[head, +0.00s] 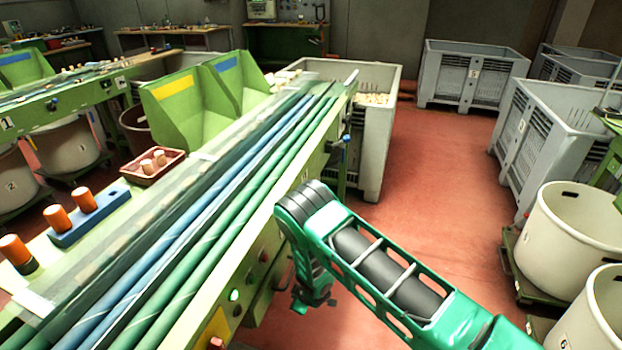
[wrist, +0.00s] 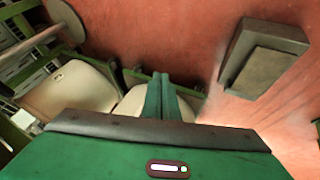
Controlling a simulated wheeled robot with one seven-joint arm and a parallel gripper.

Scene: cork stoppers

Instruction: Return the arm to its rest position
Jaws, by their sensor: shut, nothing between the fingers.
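No cork is near the fingers.
The green machine with its long belts (head: 235,185) runs close on the left of my arm. A red tray (head: 152,178) with corks and a blue block (head: 90,216) with orange-topped pieces sit on it. White tubs (head: 575,235) and grey crates (head: 550,135) line the right. Red floor lies clear between.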

